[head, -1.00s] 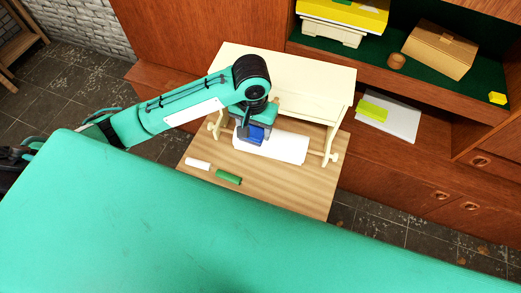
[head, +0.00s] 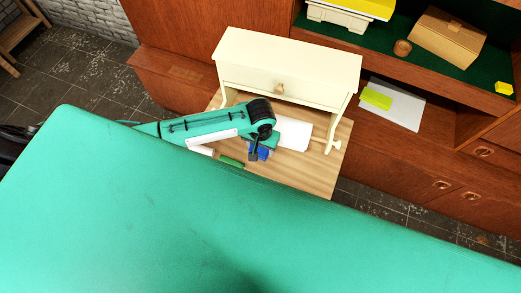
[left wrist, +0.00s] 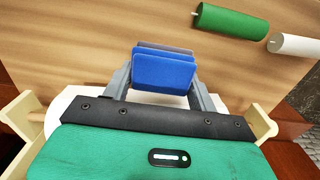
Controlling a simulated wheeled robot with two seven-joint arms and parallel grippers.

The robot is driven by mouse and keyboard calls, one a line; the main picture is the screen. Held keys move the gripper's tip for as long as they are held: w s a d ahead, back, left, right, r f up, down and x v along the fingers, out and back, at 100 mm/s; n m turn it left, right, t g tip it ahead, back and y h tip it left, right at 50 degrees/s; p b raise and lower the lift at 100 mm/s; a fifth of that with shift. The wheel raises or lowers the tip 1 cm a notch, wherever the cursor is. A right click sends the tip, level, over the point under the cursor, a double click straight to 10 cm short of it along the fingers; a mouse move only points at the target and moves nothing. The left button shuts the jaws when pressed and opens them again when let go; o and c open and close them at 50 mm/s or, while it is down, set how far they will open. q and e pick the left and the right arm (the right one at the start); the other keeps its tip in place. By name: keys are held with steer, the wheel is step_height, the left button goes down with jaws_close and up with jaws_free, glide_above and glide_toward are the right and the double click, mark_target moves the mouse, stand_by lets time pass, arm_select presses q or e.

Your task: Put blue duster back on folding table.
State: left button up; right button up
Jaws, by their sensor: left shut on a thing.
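The blue duster (head: 259,153) is a small blue block with a grey layer behind it. It also shows in the left wrist view (left wrist: 164,73), between the grey fingers of my left gripper (left wrist: 165,84), which is shut on it. In the head view my left gripper (head: 258,150) is over the light wood top of the folding table (head: 312,178), in front of the cream drawer unit. I cannot tell whether the duster touches the top. My right gripper is not in view.
The cream drawer unit (head: 250,79) stands on legs at the back of the top. A white sheet (head: 295,134) lies beside the gripper. A green roll (left wrist: 231,20) and a white roll (left wrist: 295,45) lie near the front. A brown wall unit (head: 420,160) is behind.

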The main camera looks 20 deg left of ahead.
mark_target(261, 152)
arm_select(q)
step_height(261, 152, down, 3)
steer(key=shift+f, duration=0.5)
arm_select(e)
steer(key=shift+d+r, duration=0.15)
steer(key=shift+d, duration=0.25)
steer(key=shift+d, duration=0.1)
arm_select(q)
steer(key=o, duration=1)
steer(key=shift+f, duration=0.1)
step_height(261, 152, up, 12)
steer(key=shift+r+b, duration=0.15)
steer(key=shift+b, duration=0.2)
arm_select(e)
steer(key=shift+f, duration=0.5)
